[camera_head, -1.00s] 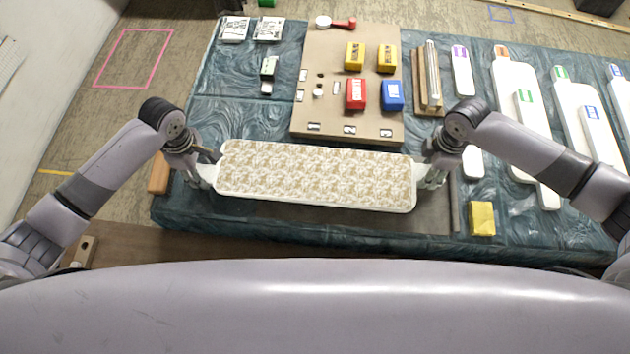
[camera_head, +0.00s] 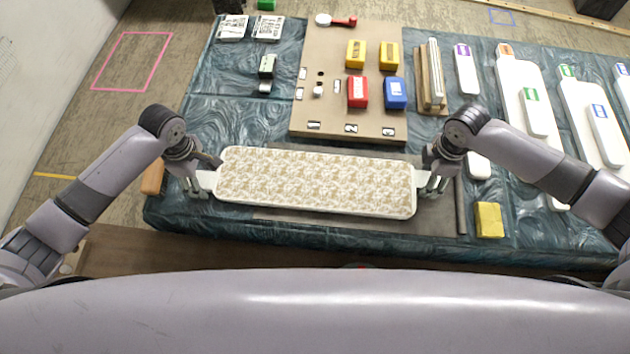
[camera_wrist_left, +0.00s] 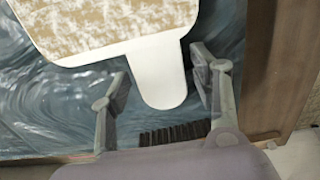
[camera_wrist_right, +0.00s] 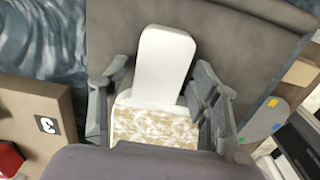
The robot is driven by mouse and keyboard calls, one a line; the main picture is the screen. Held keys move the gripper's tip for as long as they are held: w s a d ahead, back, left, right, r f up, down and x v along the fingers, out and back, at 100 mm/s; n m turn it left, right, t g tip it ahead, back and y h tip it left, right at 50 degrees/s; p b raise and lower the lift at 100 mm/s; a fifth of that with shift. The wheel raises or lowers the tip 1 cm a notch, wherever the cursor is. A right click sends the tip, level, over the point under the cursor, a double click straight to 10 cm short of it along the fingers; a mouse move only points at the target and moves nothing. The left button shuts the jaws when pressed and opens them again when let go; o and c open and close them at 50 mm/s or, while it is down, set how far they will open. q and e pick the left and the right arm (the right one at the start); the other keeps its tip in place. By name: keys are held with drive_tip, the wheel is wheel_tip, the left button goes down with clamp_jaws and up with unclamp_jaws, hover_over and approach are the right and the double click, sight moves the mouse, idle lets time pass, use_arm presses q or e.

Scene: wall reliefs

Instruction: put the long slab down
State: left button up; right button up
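The long slab (camera_head: 315,182) is white with a beige mottled top and a narrow tab at each end. It lies lengthwise along the front of the table, over a grey mat (camera_head: 300,221). My left gripper (camera_head: 200,188) is at its left tab; in the left wrist view the fingers stand either side of the white tab (camera_wrist_left: 160,75) with gaps. My right gripper (camera_head: 432,185) is at the right tab; in the right wrist view the fingers flank the tab (camera_wrist_right: 163,65), also apart from it. Whether the slab's underside touches the mat is hidden.
Behind the slab a brown board (camera_head: 335,120) carries red, blue and yellow blocks. White tagged slabs (camera_head: 525,85) lie at the right. A yellow block (camera_head: 489,220) sits at the front right. A blue-green cloth (camera_head: 235,125) covers the table.

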idle(0.3)
drive_tip(key=shift+r, duration=0.2)
use_arm(q)
wheel_tip(320, 180, up, 12)
use_arm(e)
wheel_tip(320, 180, up, 12)
drive_tip(key=shift+f, duration=0.15)
idle(0.4)
idle(0.5)
